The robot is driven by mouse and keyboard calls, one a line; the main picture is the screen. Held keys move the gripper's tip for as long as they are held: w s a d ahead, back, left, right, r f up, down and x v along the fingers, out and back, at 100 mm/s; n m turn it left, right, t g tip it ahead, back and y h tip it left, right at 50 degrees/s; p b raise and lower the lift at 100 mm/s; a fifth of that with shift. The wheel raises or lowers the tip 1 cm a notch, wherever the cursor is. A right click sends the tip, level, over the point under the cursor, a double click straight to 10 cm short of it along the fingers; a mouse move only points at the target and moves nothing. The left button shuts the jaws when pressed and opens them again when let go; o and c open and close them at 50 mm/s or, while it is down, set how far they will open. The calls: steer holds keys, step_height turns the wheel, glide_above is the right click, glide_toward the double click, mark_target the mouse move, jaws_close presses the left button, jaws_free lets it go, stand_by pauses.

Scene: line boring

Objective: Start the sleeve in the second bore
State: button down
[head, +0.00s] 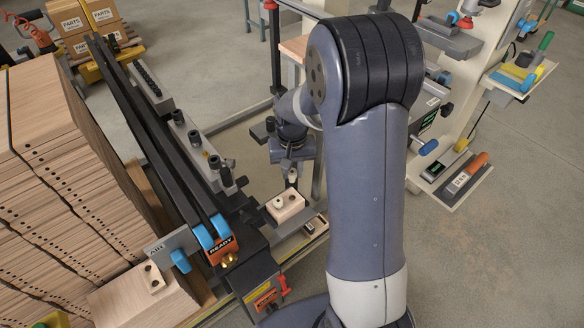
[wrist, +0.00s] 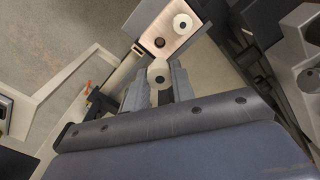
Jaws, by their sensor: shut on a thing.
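A pale wooden block (head: 290,211) with bores lies below my gripper; it also shows at the top of the wrist view (wrist: 150,20). A cream sleeve (wrist: 183,23) stands in the block's far bore. The second bore (wrist: 159,42) shows as a dark open hole nearer to me. My gripper (wrist: 159,84) is shut on another cream sleeve (wrist: 158,70), which appears just short of the block's near edge. In the head view my gripper (head: 292,172) is above the block's back edge with the held sleeve pointing down; the exact gap is hard to tell.
A long dark machine rail (head: 160,140) with an orange READY tag (head: 221,246) runs left of the block. Stacked wooden boards (head: 60,170) fill the left. A tool stand (head: 460,170) is at right. Grey floor is open beyond.

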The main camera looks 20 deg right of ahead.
mark_target(292, 181)
steer(key=shift+f+b, duration=2.2)
steer(key=shift+f, duration=1.25)
steer(key=shift+f+b, duration=0.9)
steer(key=shift+f, duration=0.4)
steer(key=c, duration=1.1)
jaws_free()
steer(key=shift+r, duration=0.15)
steer(key=shift+r+p, duration=3.15)
steer(key=shift+r, duration=0.8)
steer(key=shift+f, duration=0.2)
